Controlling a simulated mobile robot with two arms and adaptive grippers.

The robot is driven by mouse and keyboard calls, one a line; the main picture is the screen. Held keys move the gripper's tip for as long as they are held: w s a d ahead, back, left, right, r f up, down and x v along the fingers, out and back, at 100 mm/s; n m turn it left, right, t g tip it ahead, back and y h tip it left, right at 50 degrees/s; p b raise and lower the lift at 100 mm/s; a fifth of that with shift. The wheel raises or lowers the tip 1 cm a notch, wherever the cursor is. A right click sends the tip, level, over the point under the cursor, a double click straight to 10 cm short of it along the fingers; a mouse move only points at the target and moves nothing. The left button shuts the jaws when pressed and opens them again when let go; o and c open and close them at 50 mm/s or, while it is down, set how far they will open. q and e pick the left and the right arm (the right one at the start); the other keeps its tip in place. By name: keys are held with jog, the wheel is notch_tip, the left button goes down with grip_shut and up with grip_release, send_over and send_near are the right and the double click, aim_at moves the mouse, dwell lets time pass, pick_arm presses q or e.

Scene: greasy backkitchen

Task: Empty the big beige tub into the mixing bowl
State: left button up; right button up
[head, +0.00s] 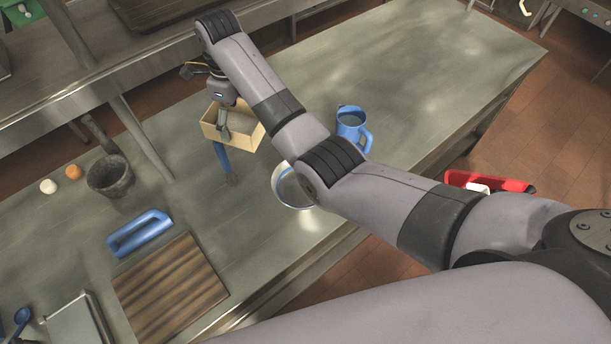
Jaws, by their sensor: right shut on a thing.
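The big beige tub (256,139) is an open, box-shaped container at the upper middle of the head view. My right gripper (224,122) is shut on its wall, with a finger showing inside the tub. The tub looks roughly level; what it holds cannot be made out. A round, light-rimmed bowl (280,190), apparently the mixing bowl, stands on the steel counter below and right of the tub. My right arm hides part of the bowl. My left gripper is not in view.
A blue jug (352,124) stands right of the bowl. A blue-handled tool (222,160) shows just below the tub. A dark mortar (110,176), a blue scoop-like thing (139,233) and a striped wooden board (171,289) are at left. The counter (440,75) is clear at upper right.

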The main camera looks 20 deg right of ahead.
aim_at(262, 128)
jog(key=shift+s+d+f, duration=0.15)
jog(key=shift+s+f, duration=0.05)
jog(key=shift+f, duration=0.15)
jog(key=s+d+f+t+y, duration=0.2)
jog(key=d+y, duration=0.1)
jog(key=shift+s+d+f+t+y, duration=0.3)
jog(key=shift+f+t+y, duration=0.2)
jog(key=shift+f, duration=0.15)
jog(key=shift+a+r, duration=0.1)
notch_tip(262, 128, down, 7)
jog(key=s+d+t+y, duration=0.1)
jog(key=shift+d+r+y, duration=0.2)
jog(key=shift+d+y, duration=0.15)
jog(key=shift+y, duration=0.05)
dwell(0.8)
jog(key=shift+s+r+t, duration=0.1)
jog(key=shift+t, duration=0.2)
jog(key=shift+s+d+r+t+y, duration=0.2)
jog(key=shift+d+t+y, duration=0.1)
jog(key=shift+y, duration=0.3)
